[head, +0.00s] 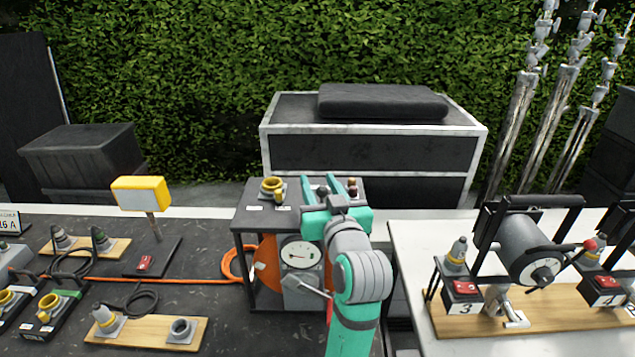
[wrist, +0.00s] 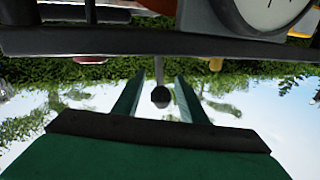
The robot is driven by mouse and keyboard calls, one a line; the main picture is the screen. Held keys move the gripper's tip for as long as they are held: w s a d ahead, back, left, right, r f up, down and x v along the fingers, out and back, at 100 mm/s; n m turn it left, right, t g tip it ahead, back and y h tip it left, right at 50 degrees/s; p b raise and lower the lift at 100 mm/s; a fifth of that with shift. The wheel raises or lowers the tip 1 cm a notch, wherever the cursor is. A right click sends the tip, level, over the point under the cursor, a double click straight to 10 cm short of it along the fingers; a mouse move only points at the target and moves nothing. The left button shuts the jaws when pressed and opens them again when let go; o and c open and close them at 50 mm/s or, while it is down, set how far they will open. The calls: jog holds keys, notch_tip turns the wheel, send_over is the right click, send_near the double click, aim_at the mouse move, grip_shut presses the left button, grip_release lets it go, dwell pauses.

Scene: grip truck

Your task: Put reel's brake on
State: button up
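The reel (head: 266,272) is an orange drum inside a dark frame (head: 240,262) on the left table, partly hidden by my arm. A grey unit with a round gauge (head: 299,254) and a crank handle (head: 312,287) is on its front. The gauge also shows at the top right of the wrist view (wrist: 272,10). My gripper (head: 322,183) is at the top of the frame, fingers apart. In the wrist view, a dark round knob on a thin stem (wrist: 160,97) appears between the open fingers (wrist: 158,92). I cannot tell whether they touch it, or whether it is the brake.
On the frame's top are a yellow-ringed socket (head: 272,186) and a small dark-red knob (head: 352,186). Connectors on wooden boards (head: 142,333) and a yellow lamp (head: 141,193) stand left. A grey drum (head: 520,250) and red switches (head: 466,287) are on the white right table.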

jog(key=shift+w+a, duration=0.2)
jog(key=shift+w, duration=0.4)
grip_shut()
